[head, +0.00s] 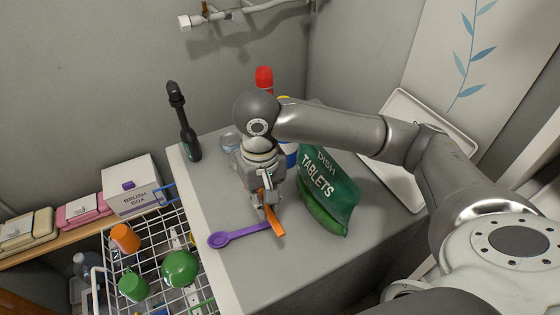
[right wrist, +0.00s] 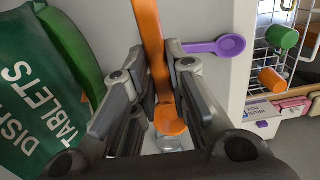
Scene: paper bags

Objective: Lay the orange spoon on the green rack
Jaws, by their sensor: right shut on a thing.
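The orange spoon (head: 273,221) is between the fingers of my right gripper (head: 264,203), above the grey worktop. In the right wrist view the spoon (right wrist: 150,35) runs between the two fingers of the gripper (right wrist: 160,58), with its round bowl toward the palm. The gripper is shut on it. The wire rack (head: 104,268) at the lower left is white in the head view, with a thin green line (head: 203,304) near its lower edge. I cannot make out a whole green rack. My left gripper is not in view.
A purple spoon (head: 238,236) lies on the worktop by my gripper. A green tablets bag (head: 328,184) stands close on the right. Green and orange cups (head: 125,238) sit in the wire rack. The worktop's front is clear.

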